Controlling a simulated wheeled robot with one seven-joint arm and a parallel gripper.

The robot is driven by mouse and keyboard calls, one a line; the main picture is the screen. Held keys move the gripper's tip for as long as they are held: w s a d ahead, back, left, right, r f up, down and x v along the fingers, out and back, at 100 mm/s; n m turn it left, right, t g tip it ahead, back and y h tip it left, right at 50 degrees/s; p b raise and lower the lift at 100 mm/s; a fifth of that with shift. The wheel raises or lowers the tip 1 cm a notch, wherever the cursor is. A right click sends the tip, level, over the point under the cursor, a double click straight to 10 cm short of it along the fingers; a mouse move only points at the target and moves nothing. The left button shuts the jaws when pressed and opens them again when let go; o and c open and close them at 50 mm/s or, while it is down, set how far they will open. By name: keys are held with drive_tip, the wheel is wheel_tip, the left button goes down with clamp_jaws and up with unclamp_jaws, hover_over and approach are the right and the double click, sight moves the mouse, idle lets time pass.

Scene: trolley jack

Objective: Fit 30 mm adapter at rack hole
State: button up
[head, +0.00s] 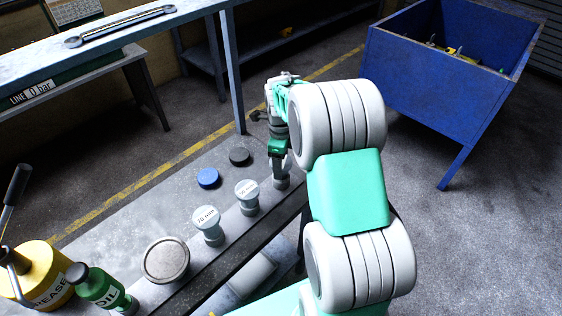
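A row of grey adapters stands along the narrow grey bench edge. One has a pale top that seems to read 70 mm (206,219), and a smaller one seems to read 50 mm (247,189). My gripper (281,168) points down at the far end of this row. A small grey cylindrical piece (282,183) shows right under its fingertips. No label shows on that piece, so I cannot tell whether it is the 30 mm adapter or a socket. My arm and the gripper's body hide part of this spot. Whether the fingers grip the piece is unclear.
A blue disc (208,178) and a black disc (240,156) lie behind the row. A large round grey disc (166,260), a green oil bottle (101,287) and a yellow grease can (45,272) stand at the near left. A blue bin (440,85) stands at the back right.

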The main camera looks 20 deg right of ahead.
drive_tip(key=shift+f+b, duration=0.75)
drive_tip(key=shift+f, duration=0.4)
drive_tip(key=o, duration=1.6)
drive_tip(key=shift+s+f, duration=0.1)
drive_tip(key=shift+f, duration=0.05)
wheel_tip(320, 180, up, 8)
drive_tip(key=shift+b, duration=0.55)
